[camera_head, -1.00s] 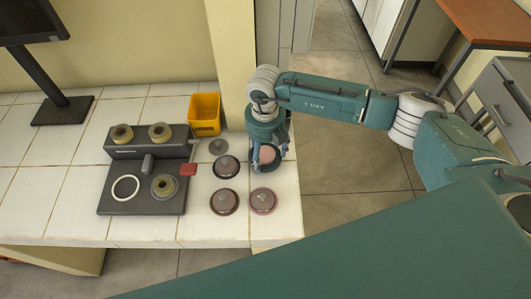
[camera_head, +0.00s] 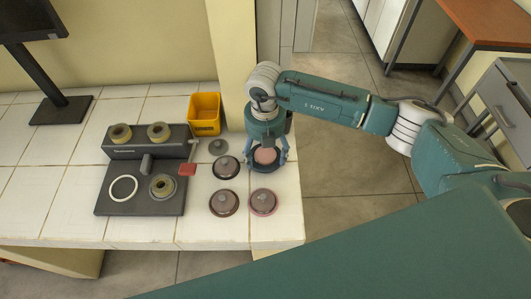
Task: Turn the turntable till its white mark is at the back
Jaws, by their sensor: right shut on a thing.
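My right gripper (camera_head: 266,157) points down at the right end of the tiled counter, its fingers on either side of a round piece with a pinkish top (camera_head: 265,155). It is shut on this piece, which sits over a dark round base (camera_head: 264,169) and may be the turntable. A white mark cannot be made out on it; the gripper hides part of the piece. My left gripper is not in view.
Several dark discs with knobs, one of them a pink-rimmed disc (camera_head: 263,202), lie close by on the counter (camera_head: 215,233). A yellow bin (camera_head: 205,113) is behind. The counter's right edge is close.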

